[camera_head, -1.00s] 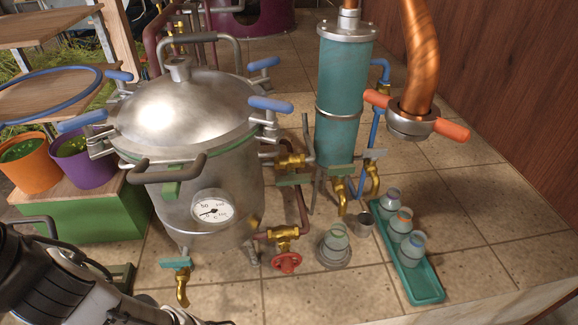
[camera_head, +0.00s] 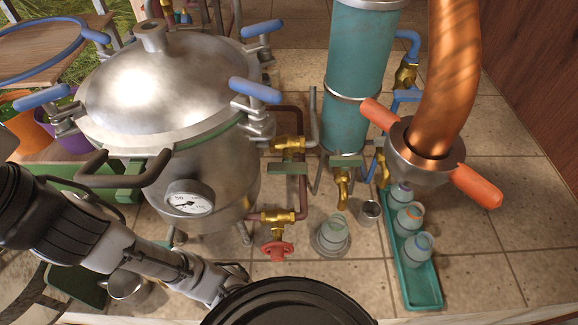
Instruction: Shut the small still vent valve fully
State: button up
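The small still is a steel pot (camera_head: 205,185) with a domed lid (camera_head: 155,85) and a dial gauge (camera_head: 190,198). A brass valve (camera_head: 288,145) sits on the pipe at its right side, with a flat grey-green lever (camera_head: 288,168) just below. A lower brass valve (camera_head: 277,216) carries a red handwheel (camera_head: 278,250). No label shows which one is the vent valve, and I cannot tell how far either is turned. My arm reaches in from the left, low in front of the pot. Its end is hidden behind a dark round shape at the bottom, so my gripper is not visible.
A teal column (camera_head: 358,75) and a copper pipe (camera_head: 450,75) with orange handles (camera_head: 477,186) stand to the right. A jar (camera_head: 333,233), a small metal cup (camera_head: 370,212) and a green tray (camera_head: 423,287) of jars sit on the tiles. Blue clamp handles (camera_head: 255,90) stick out from the lid.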

aim_at(287, 167)
jog(key=k+l+z, duration=0.1)
jog(key=k+z, duration=0.15)
jog(key=k, duration=0.2)
jog(key=k+l+z, duration=0.25)
jog(key=k, duration=0.2)
jog(key=j, duration=0.1)
